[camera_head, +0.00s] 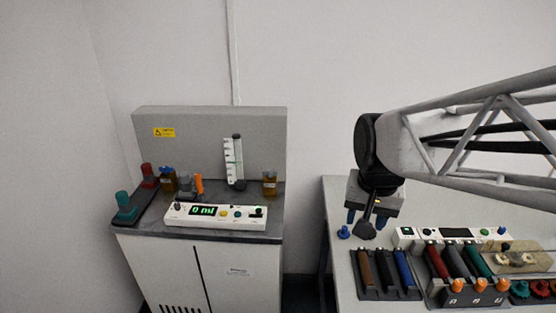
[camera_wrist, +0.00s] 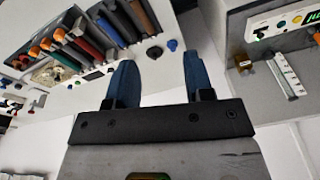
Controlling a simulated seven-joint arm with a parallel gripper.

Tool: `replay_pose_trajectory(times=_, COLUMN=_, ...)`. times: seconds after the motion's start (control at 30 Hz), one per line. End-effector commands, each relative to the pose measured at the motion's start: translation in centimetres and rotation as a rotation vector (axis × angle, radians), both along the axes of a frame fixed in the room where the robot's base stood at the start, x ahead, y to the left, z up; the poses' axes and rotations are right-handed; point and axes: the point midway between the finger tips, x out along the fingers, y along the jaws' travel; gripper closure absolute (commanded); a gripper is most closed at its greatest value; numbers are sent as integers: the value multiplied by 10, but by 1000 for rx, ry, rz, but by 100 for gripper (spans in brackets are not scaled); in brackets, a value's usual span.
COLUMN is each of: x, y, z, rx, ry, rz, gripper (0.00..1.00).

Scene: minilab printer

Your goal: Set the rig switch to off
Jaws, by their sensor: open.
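My gripper (camera_head: 366,219) is open and empty above the left end of the right bench; its two blue fingers also show in the wrist view (camera_wrist: 158,62). No label marks the rig switch, so I cannot tell which control it is. A white control panel (camera_head: 178,220) with a green display, coloured buttons and a small dark control at its right end sits on the left cabinet. A second white panel (camera_head: 470,233) with a display and buttons stands on the right bench. My gripper touches neither panel.
A dark knob (camera_wrist: 154,52) and a blue knob (camera_wrist: 172,45) lie near my fingertips. Racks of coloured cylinders (camera_head: 385,270) fill the right bench's front. Bottles and a white graduated column (camera_head: 230,160) stand behind the left panel. A gap separates cabinet and bench.

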Motion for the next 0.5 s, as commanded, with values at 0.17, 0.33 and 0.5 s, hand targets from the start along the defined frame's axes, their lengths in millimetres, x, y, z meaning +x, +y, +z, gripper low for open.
replay_pose_trajectory(times=0.17, x=36, y=18, z=-3, rx=12, ry=19, rz=-52, gripper=52)
replay_pose_trajectory(times=0.33, x=69, y=37, z=-9, rx=22, ry=37, rz=-106, gripper=52)
replay_pose_trajectory(times=0.5, x=101, y=57, z=-17, rx=31, ry=55, rz=-161, gripper=52)
